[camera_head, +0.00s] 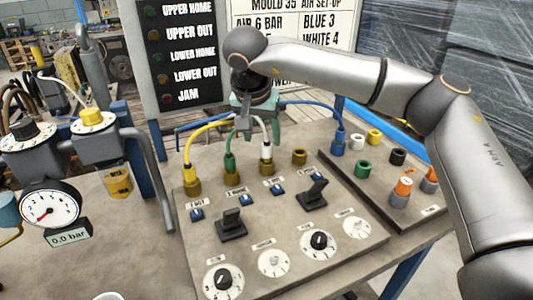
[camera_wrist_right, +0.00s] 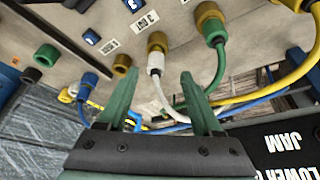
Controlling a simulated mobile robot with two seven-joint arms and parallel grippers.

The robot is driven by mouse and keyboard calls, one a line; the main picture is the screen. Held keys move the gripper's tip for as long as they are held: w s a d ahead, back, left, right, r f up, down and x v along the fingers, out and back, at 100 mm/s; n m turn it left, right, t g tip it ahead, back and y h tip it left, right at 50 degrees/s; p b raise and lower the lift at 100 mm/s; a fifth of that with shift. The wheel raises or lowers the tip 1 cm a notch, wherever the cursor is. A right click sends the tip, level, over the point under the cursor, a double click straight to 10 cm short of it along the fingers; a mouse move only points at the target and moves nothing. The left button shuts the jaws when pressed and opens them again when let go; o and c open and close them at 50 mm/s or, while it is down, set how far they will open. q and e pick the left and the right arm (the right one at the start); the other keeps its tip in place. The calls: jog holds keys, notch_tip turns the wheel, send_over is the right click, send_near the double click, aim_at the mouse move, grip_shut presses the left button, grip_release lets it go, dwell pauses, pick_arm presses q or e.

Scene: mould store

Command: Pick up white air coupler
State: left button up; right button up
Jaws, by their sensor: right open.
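The white air coupler (camera_head: 266,151) is plugged into a brass port on the grey sloping panel, with a pale hose rising from it. It also shows in the right wrist view (camera_wrist_right: 155,62), just beyond the tips of my right gripper's green fingers and roughly centred between them. My right gripper (camera_head: 254,122) is open and empty, above and behind the row of couplers; in the right wrist view its fingers (camera_wrist_right: 158,80) stand apart. The arm and wrist partly hide the hose ends. My left gripper is out of view.
A green coupler (camera_head: 230,165) and a yellow coupler (camera_head: 192,180) stand left of the white one, with hoses. A bare brass port (camera_head: 299,157) and a blue coupler (camera_head: 338,140) are to its right. Black levers (camera_head: 313,192) and dials are in front. Coloured rings (camera_head: 362,169) lie right.

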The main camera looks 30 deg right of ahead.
aim_at(266, 146)
jog(key=x, duration=0.5)
jog(key=shift+s+d+f+b, duration=0.1)
jog(key=shift+d+f+b, duration=0.2)
grip_shut()
dwell(0.4)
